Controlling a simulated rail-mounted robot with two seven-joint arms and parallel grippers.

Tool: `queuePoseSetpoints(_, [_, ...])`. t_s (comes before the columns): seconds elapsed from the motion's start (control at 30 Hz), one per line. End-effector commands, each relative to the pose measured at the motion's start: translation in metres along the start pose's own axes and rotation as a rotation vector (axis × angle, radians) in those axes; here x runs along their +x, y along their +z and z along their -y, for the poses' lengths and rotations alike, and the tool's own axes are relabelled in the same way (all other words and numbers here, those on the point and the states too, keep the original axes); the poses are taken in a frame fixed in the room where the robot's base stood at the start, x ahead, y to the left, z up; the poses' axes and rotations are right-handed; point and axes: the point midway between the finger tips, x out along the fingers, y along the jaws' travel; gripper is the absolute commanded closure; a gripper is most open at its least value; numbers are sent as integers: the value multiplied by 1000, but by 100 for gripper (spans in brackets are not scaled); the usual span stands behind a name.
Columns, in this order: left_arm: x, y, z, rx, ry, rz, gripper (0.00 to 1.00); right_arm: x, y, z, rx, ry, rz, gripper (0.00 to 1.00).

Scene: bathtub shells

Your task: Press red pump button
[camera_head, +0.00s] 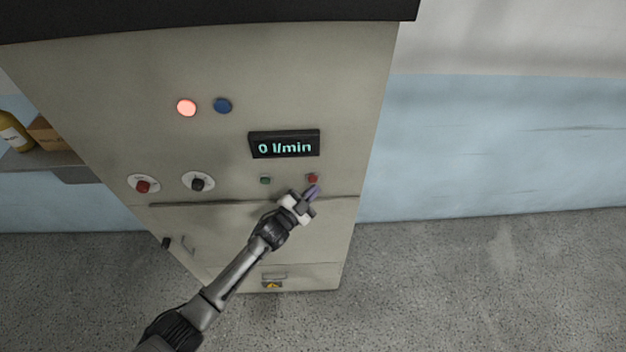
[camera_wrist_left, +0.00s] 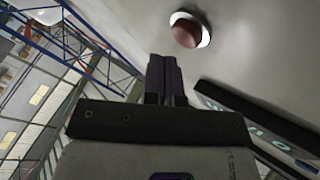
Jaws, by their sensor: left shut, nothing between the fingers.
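The red pump button (camera_head: 312,178) is a small red push button on the grey control cabinet (camera_head: 225,60), below the right end of the display. In the left wrist view the red button (camera_wrist_left: 187,32) sits in a pale ring, up and right of the fingertips. My left gripper (camera_head: 312,191) is shut and empty, its fingertips just below the button in the head view. In the left wrist view the left gripper (camera_wrist_left: 166,58) shows its fingers together, with a gap in the picture to the button. Whether they touch the panel cannot be told. My right gripper is not in view.
A green button (camera_head: 265,180) is left of the red one. The display (camera_head: 284,144) reads 0 l/min. A red-lit lamp (camera_head: 187,107), a blue lamp (camera_head: 222,105), a red knob (camera_head: 143,186) and a black knob (camera_head: 197,184) are further left. Floor at right is clear.

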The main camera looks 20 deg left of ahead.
Motion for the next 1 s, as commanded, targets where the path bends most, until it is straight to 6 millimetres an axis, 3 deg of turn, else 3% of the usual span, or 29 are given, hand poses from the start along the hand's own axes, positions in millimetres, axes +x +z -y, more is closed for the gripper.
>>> queuePoseSetpoints(0.5, [-30, -23, -22, -2, 1, 0, 100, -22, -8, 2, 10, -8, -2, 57])
queuePoseSetpoints(1.0, [-34, -25, -25, 0, 0, 0, 100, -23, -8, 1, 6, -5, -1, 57])
